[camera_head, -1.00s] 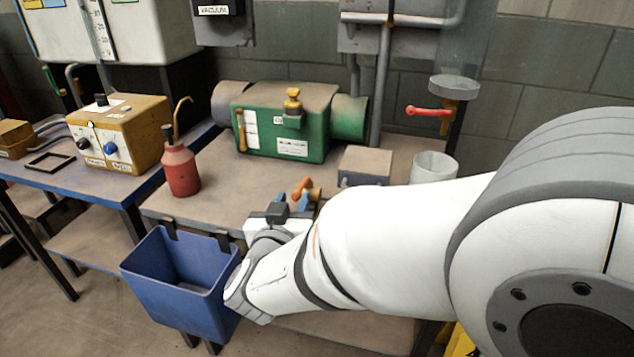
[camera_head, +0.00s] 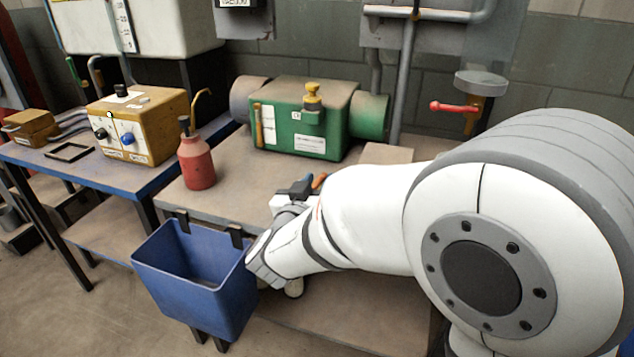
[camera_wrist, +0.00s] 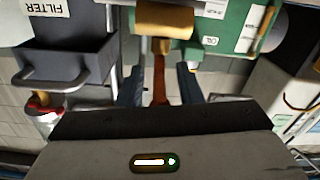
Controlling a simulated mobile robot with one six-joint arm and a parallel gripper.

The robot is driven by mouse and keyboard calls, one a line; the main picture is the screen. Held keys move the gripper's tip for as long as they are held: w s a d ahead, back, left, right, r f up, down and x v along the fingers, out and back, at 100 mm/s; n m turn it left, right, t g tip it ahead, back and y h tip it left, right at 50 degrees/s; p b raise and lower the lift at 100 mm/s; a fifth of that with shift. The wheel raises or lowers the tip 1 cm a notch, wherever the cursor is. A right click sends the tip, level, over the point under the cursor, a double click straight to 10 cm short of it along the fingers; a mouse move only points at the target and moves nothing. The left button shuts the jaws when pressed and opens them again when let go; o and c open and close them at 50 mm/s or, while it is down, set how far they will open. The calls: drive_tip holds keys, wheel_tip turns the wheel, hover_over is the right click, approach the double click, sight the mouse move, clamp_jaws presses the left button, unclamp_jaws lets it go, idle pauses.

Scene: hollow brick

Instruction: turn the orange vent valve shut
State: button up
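The orange vent valve handle (camera_head: 319,180) shows just beyond my gripper (camera_head: 303,187) in the head view, mostly hidden by my arm. In the wrist view the orange-brown handle (camera_wrist: 160,78) stands between the two blue fingers of my gripper (camera_wrist: 160,88). Its brass body (camera_wrist: 165,20) is at the top. The fingers are apart, with a gap visible on each side of the handle, so the gripper is open around it.
A green machine (camera_head: 300,128) stands behind the valve on the bench. A red bottle (camera_head: 197,165) is to the left, and a blue bin (camera_head: 195,280) hangs at the bench front. A grey filter box (camera_wrist: 65,60) is near the gripper. A red-handled tap (camera_head: 450,106) is at the right.

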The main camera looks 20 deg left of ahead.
clamp_jaws()
idle(0.3)
